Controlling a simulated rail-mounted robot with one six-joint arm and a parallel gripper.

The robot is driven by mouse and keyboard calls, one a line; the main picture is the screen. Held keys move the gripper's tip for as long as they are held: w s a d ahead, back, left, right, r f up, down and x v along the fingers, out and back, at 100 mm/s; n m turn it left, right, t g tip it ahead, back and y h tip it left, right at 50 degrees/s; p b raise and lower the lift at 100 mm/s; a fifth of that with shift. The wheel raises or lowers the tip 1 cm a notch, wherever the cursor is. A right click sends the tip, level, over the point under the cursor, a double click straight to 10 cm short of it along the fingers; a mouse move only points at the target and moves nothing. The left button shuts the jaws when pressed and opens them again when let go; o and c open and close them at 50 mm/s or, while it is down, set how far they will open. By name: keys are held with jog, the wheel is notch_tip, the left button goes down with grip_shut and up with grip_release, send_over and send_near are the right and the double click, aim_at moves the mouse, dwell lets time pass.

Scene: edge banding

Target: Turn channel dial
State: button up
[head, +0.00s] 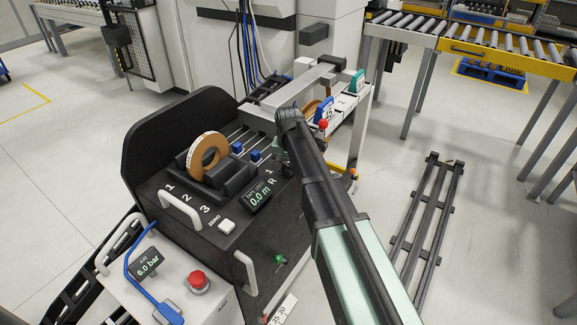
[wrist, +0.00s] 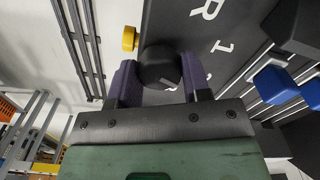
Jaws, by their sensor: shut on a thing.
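The channel dial (wrist: 160,66) is a round black knob on the dark panel, in the upper middle of the wrist view. My gripper (wrist: 160,80) has its two purple fingers on either side of the dial and is shut on it. White marks "R" and "1" are printed on the panel beside the dial. In the head view my arm comes in from the lower right and covers the dial and the fingertips. Only "R" and "1" show there, next to the display (head: 259,197) reading 0.0 m. Which mark the dial points at cannot be told.
A tape roll (head: 208,157) stands in the black slots numbered 1 to 3. Blue knobs (head: 255,155) sit on rods close to my gripper; blue blocks (wrist: 273,82) show in the wrist view. A yellow knob (wrist: 130,38) is near the dial. A red button (head: 198,281) is at the front.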

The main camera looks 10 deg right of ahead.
aim_at(289, 166)
dwell(0.4)
jog(key=o, duration=0.9)
jog(key=shift+o, duration=0.2)
notch_tip(289, 166, up, 11)
jog(key=p, duration=1.1)
jog(key=shift+f, duration=0.1)
jog(key=s+n, duration=0.4)
jog(key=s, duration=2)
jog(key=shift+n, duration=0.3)
